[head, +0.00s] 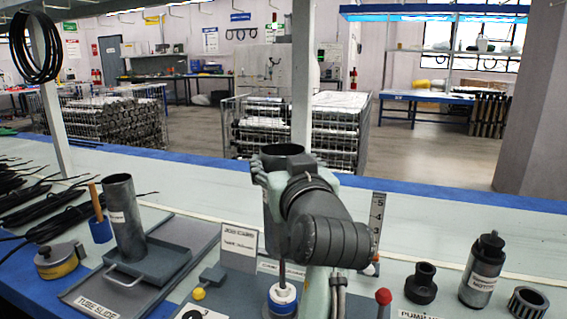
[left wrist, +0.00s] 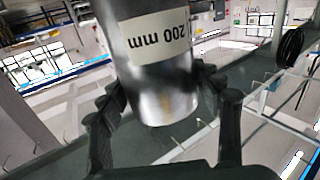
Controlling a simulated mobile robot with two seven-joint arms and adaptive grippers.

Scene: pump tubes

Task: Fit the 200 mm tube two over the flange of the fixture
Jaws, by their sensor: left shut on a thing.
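My left gripper (head: 283,170) is raised over the middle of the bench in the head view, its arm covering what is behind and below. It is shut on a grey metal tube, whose dark open rim (head: 283,151) shows at the top of the gripper. In the left wrist view the tube (left wrist: 163,75) carries a "200 mm" label and sits between the two black fingers. Another grey tube (head: 125,222) stands upright on the tube slide tray (head: 175,259) at the left. I cannot make out the fixture's flange. My right gripper is not in view.
A job card sign (head: 240,240) stands left of my arm. A blue-and-white base (head: 282,298) with a thin rod is below it. A ruler (head: 377,215), a red-topped lever (head: 384,297), a black fitting (head: 422,283) and a motor (head: 483,270) are to the right.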

